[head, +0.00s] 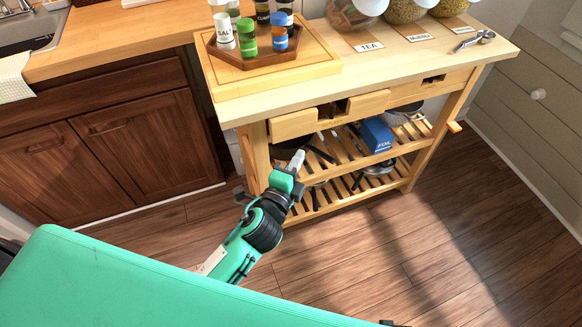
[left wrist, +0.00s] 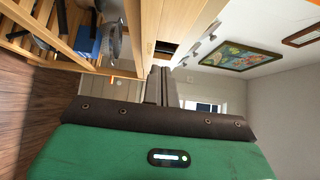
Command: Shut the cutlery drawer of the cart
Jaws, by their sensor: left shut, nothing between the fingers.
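The wooden cart (head: 385,72) stands ahead, with drawer fronts under its pale top. A left drawer front (head: 292,125) and a middle one (head: 368,104) seem to stand out from the frame, with dark gaps between them. I cannot tell which is the cutlery drawer; no cutlery shows in them. My left gripper (head: 298,160) is shut and empty, just below and in front of the left drawer front, apart from it as far as I can tell. In the left wrist view its shut fingers (left wrist: 159,85) point towards the cart's wooden front (left wrist: 150,28). My right gripper is not in view.
On the cart top, a tray (head: 262,55) holds several shakers, with jars (head: 405,10) behind. The slatted shelves below hold pans and a blue foil box (head: 376,135). A brown cabinet (head: 120,130) stands left. The floor (head: 440,230) in front is clear.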

